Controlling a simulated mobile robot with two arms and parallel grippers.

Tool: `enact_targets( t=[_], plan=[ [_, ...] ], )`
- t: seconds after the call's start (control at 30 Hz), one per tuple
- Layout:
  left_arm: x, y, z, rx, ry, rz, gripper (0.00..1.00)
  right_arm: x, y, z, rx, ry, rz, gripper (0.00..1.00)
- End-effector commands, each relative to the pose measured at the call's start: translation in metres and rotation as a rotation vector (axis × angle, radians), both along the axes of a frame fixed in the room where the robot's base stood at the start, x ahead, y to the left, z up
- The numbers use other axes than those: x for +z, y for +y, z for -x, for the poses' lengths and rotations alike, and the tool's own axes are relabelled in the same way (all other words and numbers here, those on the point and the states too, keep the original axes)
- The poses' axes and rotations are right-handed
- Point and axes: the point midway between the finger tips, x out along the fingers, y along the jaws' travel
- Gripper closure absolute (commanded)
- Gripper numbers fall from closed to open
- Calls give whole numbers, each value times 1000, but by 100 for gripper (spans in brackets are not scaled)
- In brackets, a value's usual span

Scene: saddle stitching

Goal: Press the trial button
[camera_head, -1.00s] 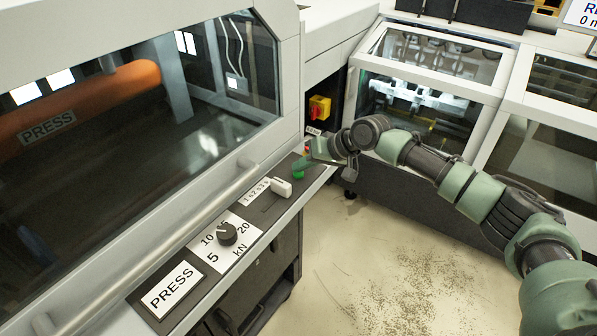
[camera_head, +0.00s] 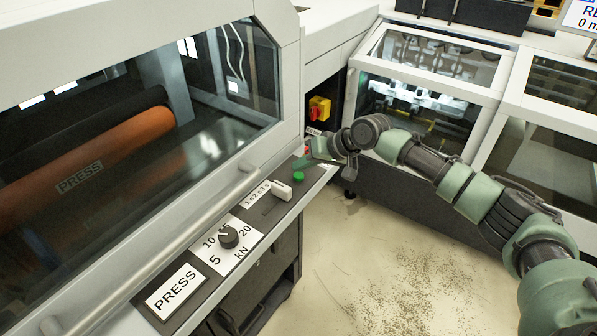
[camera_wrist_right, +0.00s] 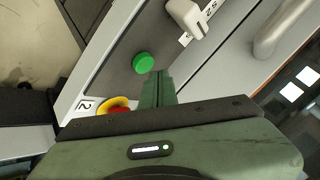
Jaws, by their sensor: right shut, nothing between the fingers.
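A round green button (camera_head: 299,176) sits near the far end of the dark control strip on the press; no label naming it is readable. It also shows in the right wrist view (camera_wrist_right: 143,63), uncovered. My right gripper (camera_head: 304,162) is shut and empty. Its fingertips are just beyond the button in the head view. In the right wrist view the closed fingers (camera_wrist_right: 157,84) are beside the green button, with a small gap apparent. My left gripper is in neither view.
A red button with a yellow base (camera_wrist_right: 118,105) is close to the fingers. A white lever (camera_head: 282,190), a black kN knob (camera_head: 228,235) and a PRESS label (camera_head: 175,290) lie along the strip. An orange roller (camera_head: 95,165) is behind the press window.

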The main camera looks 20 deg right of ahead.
Motion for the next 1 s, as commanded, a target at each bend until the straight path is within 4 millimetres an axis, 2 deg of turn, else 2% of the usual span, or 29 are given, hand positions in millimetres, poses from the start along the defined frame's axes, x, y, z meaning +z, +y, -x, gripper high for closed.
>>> enact_targets(
  t=[0.27,0.8,1.0],
  plan=[
    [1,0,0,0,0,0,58,1,0,0,0,-1,-1,100],
    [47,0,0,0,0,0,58,51,1,0,0,-2,-2,100],
    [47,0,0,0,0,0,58,50,0,0,1,-2,0,100]
  ],
)
